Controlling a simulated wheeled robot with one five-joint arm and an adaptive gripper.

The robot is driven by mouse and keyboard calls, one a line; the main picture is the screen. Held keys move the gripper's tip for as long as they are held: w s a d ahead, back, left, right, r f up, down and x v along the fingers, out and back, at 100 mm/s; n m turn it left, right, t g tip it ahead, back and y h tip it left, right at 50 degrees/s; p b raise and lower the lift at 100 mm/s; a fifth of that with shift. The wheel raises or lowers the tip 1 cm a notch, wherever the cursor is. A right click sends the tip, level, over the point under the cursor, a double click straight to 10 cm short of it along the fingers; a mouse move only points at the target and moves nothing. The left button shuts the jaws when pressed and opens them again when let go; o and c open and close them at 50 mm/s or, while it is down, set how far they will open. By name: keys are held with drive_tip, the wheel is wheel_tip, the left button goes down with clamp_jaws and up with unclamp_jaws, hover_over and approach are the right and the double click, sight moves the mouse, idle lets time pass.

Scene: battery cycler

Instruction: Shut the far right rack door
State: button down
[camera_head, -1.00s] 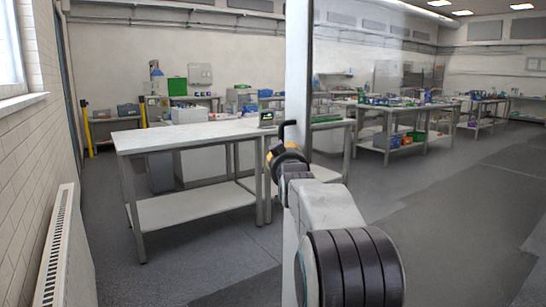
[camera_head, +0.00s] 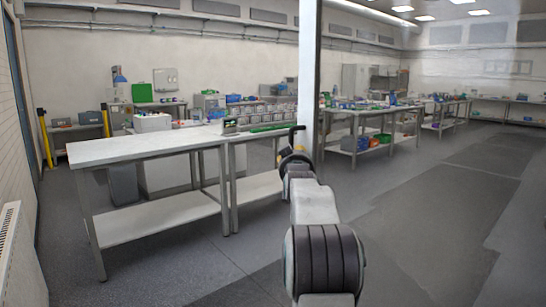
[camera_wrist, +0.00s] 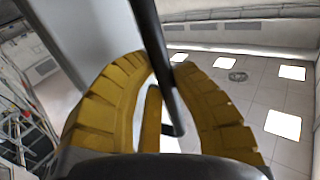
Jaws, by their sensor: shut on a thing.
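The rack door shows close up in the head view as a tall pale upright edge (camera_head: 308,75). A slightly hazy clear pane seems to extend to its right; its far edge is hard to make out. A dark bar handle (camera_head: 298,132) sticks out on the left of the upright. My gripper (camera_head: 295,158) is at this handle, partly hidden by my arm. In the wrist view, the yellow fingers of my gripper (camera_wrist: 160,75) close around the dark handle (camera_wrist: 152,35), which runs between them. The grey door edge (camera_wrist: 75,35) stands behind the left finger. The rack body is not clearly visible.
A white-topped table (camera_head: 150,147) with a lower shelf stands left of the door. A second bench (camera_head: 255,185) adjoins it, carrying equipment. A radiator (camera_head: 12,250) lines the left wall. Loaded benches (camera_head: 350,142) stand further back. Open grey floor (camera_head: 440,220) lies to the right.

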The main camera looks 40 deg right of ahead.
sight(316, 158)
drive_tip(key=shift+m+g+h, duration=0.5)
drive_tip(key=shift+h, duration=0.1)
drive_tip(key=d, duration=0.2)
drive_tip(key=s+d+p, duration=0.1)
drive_tip(key=d, duration=0.1)
drive_tip(key=d+p, duration=0.1)
drive_tip(key=d, duration=0.1)
drive_tip(key=shift+s+d, duration=0.25)
drive_tip(key=shift+s, duration=0.05)
drive_tip(key=shift+s+d+f, duration=0.2)
drive_tip(key=shift+d+f, duration=0.05)
drive_tip(key=shift+d, duration=0.3)
drive_tip(key=c, duration=1)
unclamp_jaws()
drive_tip(key=shift+r, duration=0.1)
drive_tip(key=shift+a, duration=0.1)
drive_tip(key=shift+v, duration=6)
drive_tip(key=shift+r, duration=0.1)
